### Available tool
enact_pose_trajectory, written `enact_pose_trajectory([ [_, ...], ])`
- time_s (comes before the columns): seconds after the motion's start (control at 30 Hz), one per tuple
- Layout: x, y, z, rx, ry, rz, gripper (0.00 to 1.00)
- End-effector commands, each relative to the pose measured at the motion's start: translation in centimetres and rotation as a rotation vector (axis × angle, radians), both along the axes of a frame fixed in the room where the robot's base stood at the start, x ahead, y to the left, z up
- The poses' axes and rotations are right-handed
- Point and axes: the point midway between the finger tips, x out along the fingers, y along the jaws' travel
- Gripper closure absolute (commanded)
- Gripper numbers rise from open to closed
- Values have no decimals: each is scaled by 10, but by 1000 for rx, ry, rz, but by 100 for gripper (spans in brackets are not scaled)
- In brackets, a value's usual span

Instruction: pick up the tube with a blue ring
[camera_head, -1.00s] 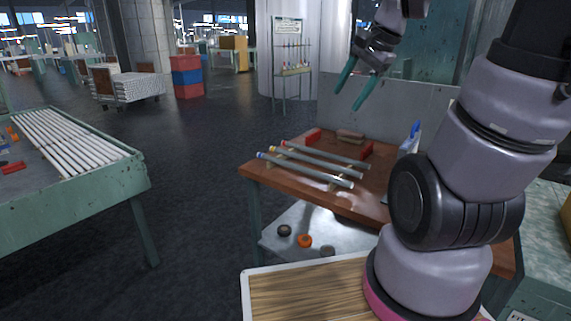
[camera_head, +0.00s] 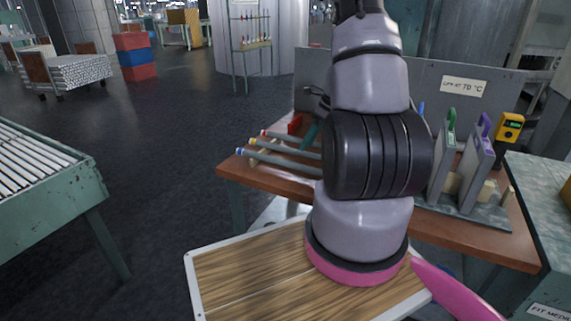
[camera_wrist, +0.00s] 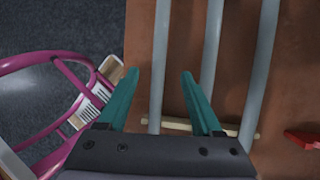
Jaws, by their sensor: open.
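The grey tube with a blue ring (camera_head: 282,162) lies nearest the front edge of the brown table in the head view, its blue ring at the left end. Beside it lie a tube with a yellow ring (camera_head: 285,149) and one with a red ring (camera_head: 285,137). My arm hides their right ends. In the wrist view my gripper (camera_wrist: 160,72) is open, its teal fingers on either side of the tube nearest the table edge (camera_wrist: 160,55). From its place this looks like the blue-ringed one, but no ring shows there. I cannot tell the remaining height.
The tubes rest across a pale wooden strip (camera_wrist: 180,125). A red block (camera_wrist: 304,138) lies to the right in the wrist view. Upright grey plates with green and purple tops (camera_head: 478,165) and a yellow meter (camera_head: 509,128) stand at the table's right. A grey panel (camera_head: 445,85) stands behind.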

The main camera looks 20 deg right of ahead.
Motion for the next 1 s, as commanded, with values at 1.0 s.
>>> enact_pose_trajectory([
  [1.0, 15, 32, -80, 0, -2, 6, 52],
])
